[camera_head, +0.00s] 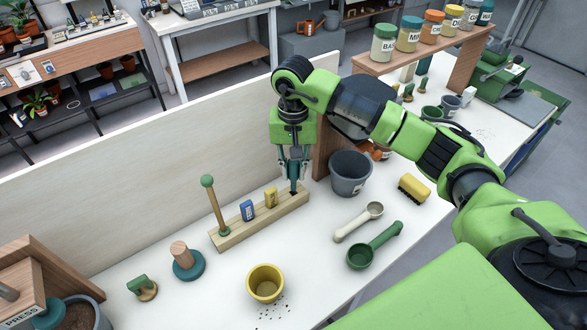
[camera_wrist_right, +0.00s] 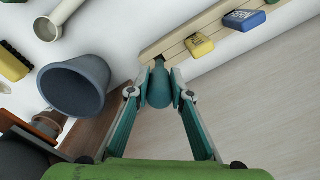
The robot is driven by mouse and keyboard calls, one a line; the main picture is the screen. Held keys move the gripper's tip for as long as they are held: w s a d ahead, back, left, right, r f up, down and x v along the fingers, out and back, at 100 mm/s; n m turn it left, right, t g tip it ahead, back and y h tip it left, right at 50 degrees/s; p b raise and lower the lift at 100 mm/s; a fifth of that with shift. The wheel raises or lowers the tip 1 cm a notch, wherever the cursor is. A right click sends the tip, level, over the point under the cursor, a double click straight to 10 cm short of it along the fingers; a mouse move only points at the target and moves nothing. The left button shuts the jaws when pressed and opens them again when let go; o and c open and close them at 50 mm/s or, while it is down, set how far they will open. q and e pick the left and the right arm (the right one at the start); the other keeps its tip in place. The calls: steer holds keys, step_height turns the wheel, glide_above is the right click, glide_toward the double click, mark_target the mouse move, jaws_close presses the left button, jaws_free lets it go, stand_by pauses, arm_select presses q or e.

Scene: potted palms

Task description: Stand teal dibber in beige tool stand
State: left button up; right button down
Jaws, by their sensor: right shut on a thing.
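The beige tool stand (camera_head: 262,218) is a long wooden block on the white bench. A wooden stick with a green ball top (camera_head: 215,203) stands at its left end. A blue block (camera_head: 247,210) and a yellow block (camera_head: 271,197) stand along it; both also show in the right wrist view. My right gripper (camera_head: 293,165) is over the stand's right end, shut on the teal dibber (camera_head: 294,184). The dibber's rounded teal top (camera_wrist_right: 159,88) shows between the fingertips (camera_wrist_right: 159,92) in the wrist view. Its lower end is at the stand's right-end hole; how deep is hidden. My left gripper is not in view.
A grey pot (camera_head: 351,175) stands close right of the gripper. A beige scoop (camera_head: 358,222), a green scoop (camera_head: 374,246), a yellow brush (camera_head: 414,188) and a yellow pot (camera_head: 265,284) lie nearer. A pale wall panel (camera_head: 130,165) rises behind the stand.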

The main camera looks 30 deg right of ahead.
mark_target(294, 182)
steer(key=shift+b, duration=0.3)
stand_by(0.8)
steer(key=shift+f, duration=0.1)
steer(key=shift+f+b, duration=2)
steer(key=shift+f, duration=0.15)
steer(key=c, duration=1.3)
jaws_free()
steer(key=shift+o, duration=0.2)
steer(key=shift+r+p, duration=2.15)
steer(key=shift+r, duration=1.85)
